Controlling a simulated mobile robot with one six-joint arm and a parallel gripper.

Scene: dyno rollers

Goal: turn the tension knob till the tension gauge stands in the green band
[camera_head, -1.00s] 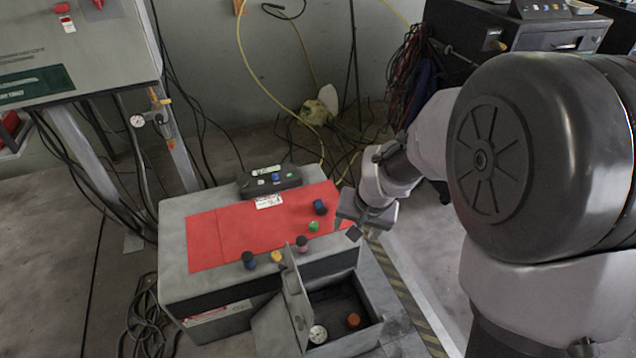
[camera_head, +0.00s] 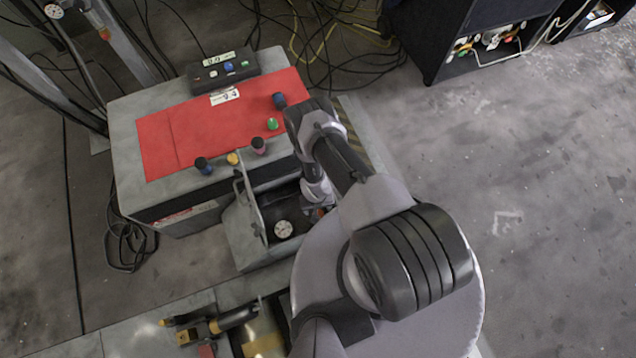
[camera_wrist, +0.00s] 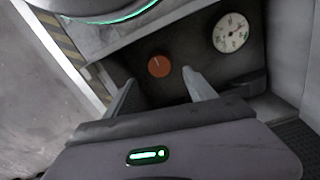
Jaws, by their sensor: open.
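The tension knob (camera_wrist: 159,66) is a round orange-red knob with a pale mark, on the dark floor of an open box. The tension gauge (camera_wrist: 231,32), a white dial, sits right of it in the wrist view; its needle and any green band are too small to read. My gripper (camera_wrist: 158,84) is open, its two fingers pointing at the knob from either side of it, with the knob seen just beyond the tips. I cannot tell whether they touch it. In the head view the gauge (camera_head: 284,229) shows clearly, while my arm mostly hides the knob (camera_head: 319,212).
The open box (camera_head: 250,252) has raised walls and an upright lid (camera_head: 250,195) on its left. A red-topped bench (camera_head: 215,130) with several small knobs stands behind. A tool (camera_head: 215,325) lies at the front left. Floor at the right is clear.

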